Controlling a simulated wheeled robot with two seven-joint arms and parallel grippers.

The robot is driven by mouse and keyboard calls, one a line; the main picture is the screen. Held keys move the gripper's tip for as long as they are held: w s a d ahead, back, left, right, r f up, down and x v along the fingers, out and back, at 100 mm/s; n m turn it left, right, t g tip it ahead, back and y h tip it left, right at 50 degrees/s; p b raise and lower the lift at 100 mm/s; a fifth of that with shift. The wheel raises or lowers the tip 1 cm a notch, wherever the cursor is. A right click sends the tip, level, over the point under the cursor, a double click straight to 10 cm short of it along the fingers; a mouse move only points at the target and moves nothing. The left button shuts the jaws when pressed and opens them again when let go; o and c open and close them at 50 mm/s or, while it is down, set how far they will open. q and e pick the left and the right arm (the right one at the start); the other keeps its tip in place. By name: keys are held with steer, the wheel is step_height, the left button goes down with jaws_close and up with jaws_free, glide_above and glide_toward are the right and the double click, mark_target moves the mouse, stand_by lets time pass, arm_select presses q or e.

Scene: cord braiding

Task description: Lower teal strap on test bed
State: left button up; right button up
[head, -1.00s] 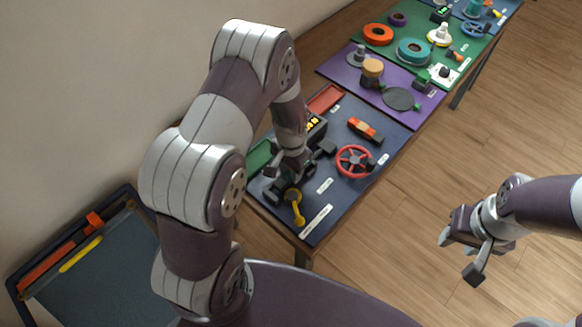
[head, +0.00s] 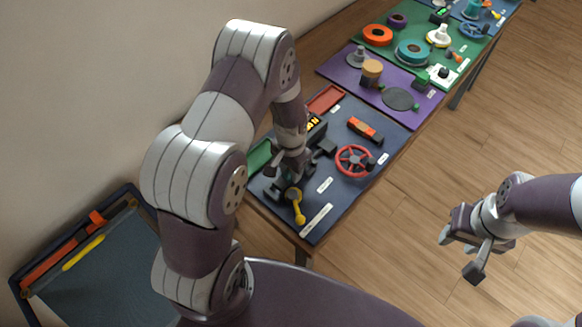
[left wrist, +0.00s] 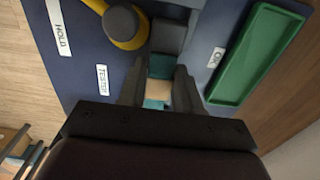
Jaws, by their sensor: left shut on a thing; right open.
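My left gripper (left wrist: 158,92) is shut on the teal strap (left wrist: 160,67), which shows a beige stretch between teal parts in the left wrist view. The strap lies between the two fingers, just in front of the dark grey test bed (left wrist: 168,37); I cannot tell whether it touches the bed. In the head view my left gripper (head: 288,172) is low over the near left part of the blue mat, and the strap is hidden there. My right gripper (head: 462,258) is open and empty, over the floor at the right.
A yellow lever (head: 299,212) stands close to the left gripper; it also shows in the left wrist view (left wrist: 124,25). A green tray (left wrist: 255,55), a red tray (head: 326,99) and a red wheel (head: 354,160) lie around on the blue mat (head: 342,195).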

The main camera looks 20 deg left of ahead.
arm_select(q)
steer(key=shift+f, duration=0.1)
steer(key=shift+f+b, duration=0.3)
steer(key=shift+f, duration=0.2)
steer(key=shift+f, duration=0.15)
steer(key=shift+f+b, duration=0.25)
steer(key=shift+b, duration=0.05)
steer(key=o, duration=1.1)
steer(key=shift+o, duration=0.2)
steer(key=shift+s, duration=0.1)
step_height(320, 180, up, 8)
steer(key=p, duration=0.7)
steer(key=shift+r, duration=0.1)
